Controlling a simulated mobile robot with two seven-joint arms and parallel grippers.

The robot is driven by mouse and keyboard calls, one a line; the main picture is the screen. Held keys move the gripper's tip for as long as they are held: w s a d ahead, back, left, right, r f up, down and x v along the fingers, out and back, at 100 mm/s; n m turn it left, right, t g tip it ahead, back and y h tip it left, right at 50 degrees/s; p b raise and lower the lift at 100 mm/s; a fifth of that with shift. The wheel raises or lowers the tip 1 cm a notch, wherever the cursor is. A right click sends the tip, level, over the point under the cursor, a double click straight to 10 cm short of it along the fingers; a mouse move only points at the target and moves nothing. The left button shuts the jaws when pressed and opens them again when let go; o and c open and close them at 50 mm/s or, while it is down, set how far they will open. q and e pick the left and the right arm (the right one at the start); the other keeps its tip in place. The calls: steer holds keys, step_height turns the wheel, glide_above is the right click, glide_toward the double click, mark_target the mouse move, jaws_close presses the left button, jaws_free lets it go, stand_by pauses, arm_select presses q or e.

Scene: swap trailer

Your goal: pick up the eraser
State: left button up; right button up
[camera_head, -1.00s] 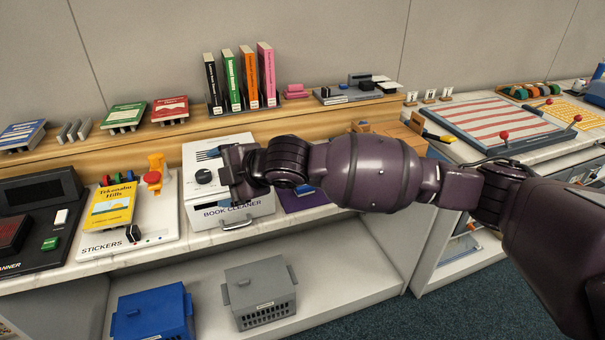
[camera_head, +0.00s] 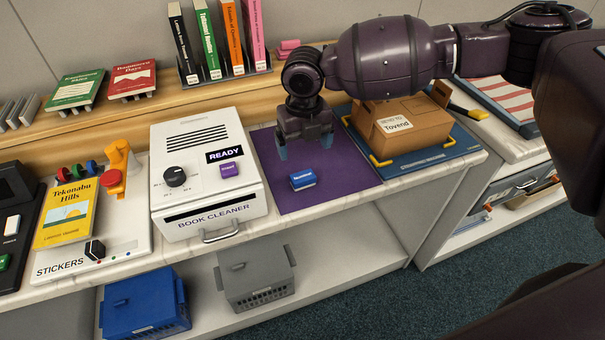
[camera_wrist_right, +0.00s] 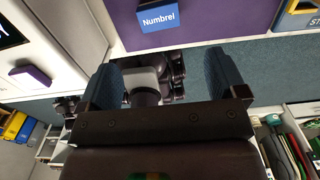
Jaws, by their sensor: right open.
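A small blue block with a pale lower edge and a white label, which looks like the eraser (camera_head: 302,180), lies on the purple mat (camera_head: 345,172). In the right wrist view the blue block (camera_wrist_right: 158,19) shows at the top, with the word "Numbrel" on it. My right gripper (camera_head: 304,149) is open and empty, with its blue fingertips pointing down above the mat, just behind the block. The block is ahead of the fingers in the right wrist view, not between them.
The white book cleaner (camera_head: 210,180) stands left of the mat. A cardboard box (camera_head: 400,122) on a blue tray (camera_head: 425,155) stands to the right. Upright books (camera_head: 220,45) and pink blocks (camera_head: 288,46) are on the shelf behind. The counter edge is just in front.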

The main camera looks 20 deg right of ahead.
mark_target(304, 177)
steer(key=shift+w+f, duration=0.1)
steer(key=shift+f, duration=0.25)
step_height(304, 177, down, 5)
steer(key=shift+f+b, duration=0.2)
steer(key=shift+b, duration=0.2)
step_height(304, 177, down, 5)
steer(key=shift+r+b, duration=0.15)
steer(key=shift+b, duration=0.15)
steer(key=c, duration=0.9)
steer(key=shift+c, duration=0.5)
steer(key=shift+r, duration=0.1)
arm_select(q)
steer(key=shift+s+a+r+p, duration=0.1)
steer(key=shift+s+r+p, duration=0.1)
steer(key=shift+p, duration=1.1)
arm_select(e)
step_height(304, 177, up, 20)
steer(key=shift+f, duration=0.2)
